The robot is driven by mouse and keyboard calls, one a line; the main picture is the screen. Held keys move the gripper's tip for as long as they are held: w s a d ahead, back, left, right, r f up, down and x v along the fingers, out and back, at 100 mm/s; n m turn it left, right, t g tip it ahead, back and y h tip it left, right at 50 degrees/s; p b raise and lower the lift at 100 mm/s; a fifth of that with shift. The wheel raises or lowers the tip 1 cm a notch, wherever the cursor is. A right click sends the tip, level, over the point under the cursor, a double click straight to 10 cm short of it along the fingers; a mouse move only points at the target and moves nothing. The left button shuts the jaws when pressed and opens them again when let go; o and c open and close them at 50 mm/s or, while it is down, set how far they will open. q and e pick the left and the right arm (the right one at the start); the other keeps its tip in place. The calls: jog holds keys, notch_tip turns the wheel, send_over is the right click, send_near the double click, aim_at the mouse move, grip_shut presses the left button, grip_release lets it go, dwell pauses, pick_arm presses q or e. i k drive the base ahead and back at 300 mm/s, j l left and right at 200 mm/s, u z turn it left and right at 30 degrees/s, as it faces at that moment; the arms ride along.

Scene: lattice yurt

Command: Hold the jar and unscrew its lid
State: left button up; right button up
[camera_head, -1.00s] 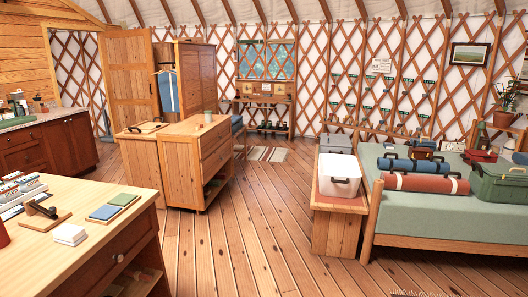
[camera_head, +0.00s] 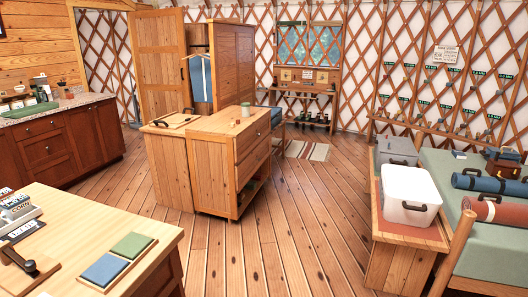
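No other clear jar shows. Neither of my grippers is in view.
A wooden desk (camera_head: 150,250) fills the lower left. A dark red counter (camera_head: 62,150) stands at the far left. A bench (camera_head: 405,232) bearing a white bin (camera_head: 405,200) and a bed (camera_head: 490,262) are at the right. The plank floor (camera_head: 290,240) between is clear.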

aim_at(245, 111)
jog(key=i+j+z, duration=0.1)
jog(key=i+z, duration=0.4)
jog(key=i, duration=1.3)
jog(key=i+j+u, duration=0.3)
jog(key=i, duration=0.55)
jog(key=i+j+u, duration=0.1)
jog(key=i+u, duration=0.25)
jog(key=i, duration=0.55)
